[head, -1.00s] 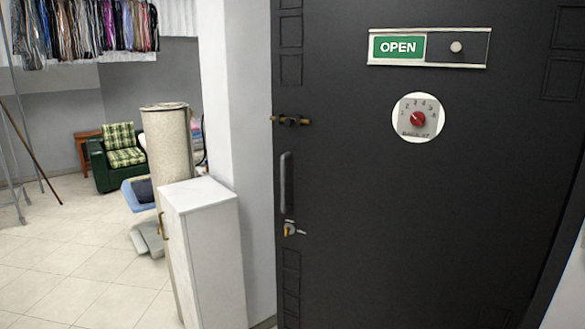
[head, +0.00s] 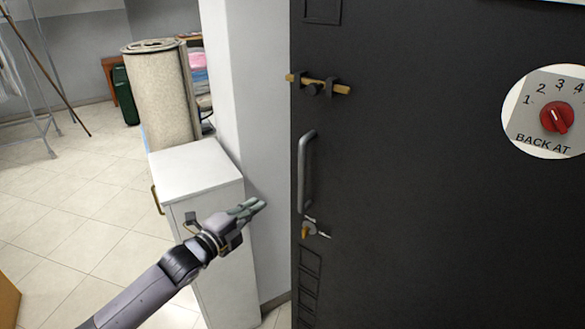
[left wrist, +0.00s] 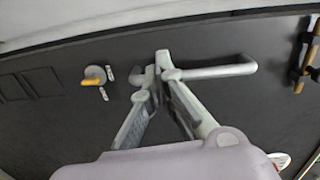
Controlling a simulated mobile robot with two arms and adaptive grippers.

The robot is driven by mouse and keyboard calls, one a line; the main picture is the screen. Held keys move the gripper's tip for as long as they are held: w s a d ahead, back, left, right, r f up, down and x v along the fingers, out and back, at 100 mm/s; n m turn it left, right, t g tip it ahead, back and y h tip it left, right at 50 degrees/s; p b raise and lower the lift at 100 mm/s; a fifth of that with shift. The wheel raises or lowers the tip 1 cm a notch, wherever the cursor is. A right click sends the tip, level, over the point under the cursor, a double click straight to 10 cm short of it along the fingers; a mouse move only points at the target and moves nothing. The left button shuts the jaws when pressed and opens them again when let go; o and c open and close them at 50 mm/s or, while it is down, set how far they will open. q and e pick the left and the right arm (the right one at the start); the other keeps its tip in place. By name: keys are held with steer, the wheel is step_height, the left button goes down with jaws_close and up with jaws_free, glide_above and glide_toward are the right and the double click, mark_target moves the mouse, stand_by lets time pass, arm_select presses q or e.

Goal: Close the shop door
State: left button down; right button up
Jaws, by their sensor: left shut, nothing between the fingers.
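The black shop door (head: 420,200) fills the right of the head view. Its left edge stands beside the white wall; I cannot tell whether it is ajar. A grey vertical pull handle (head: 306,172) sits near that edge, above a lock with a brass key (head: 306,231). My left gripper (head: 258,206) is shut and empty, left of the handle in the head view. In the left wrist view, its fingertips (left wrist: 160,72) overlap one end of the handle (left wrist: 222,71); contact is unclear. The lock's brass key (left wrist: 92,82) also shows there. My right gripper is out of view.
A brass bolt (head: 318,86) is on the door above the handle. A red dial sign (head: 555,116) hangs farther right. A white cabinet (head: 200,172) stands close behind my left arm, with a rolled carpet (head: 160,95) behind it.

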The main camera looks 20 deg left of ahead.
arm_select(q)
step_height(320, 180, up, 4)
steer(key=d+m, duration=0.1)
steer(key=d, duration=0.1)
steer(key=p, duration=0.3)
glide_toward(293, 172)
steer(key=w+d+r, duration=0.2)
steer(key=w+d, duration=0.1)
steer(key=w, duration=0.3)
steer(key=shift+w+d+h, duration=0.15)
steer(key=shift+w+h, duration=0.15)
steer(key=shift+h, duration=0.1)
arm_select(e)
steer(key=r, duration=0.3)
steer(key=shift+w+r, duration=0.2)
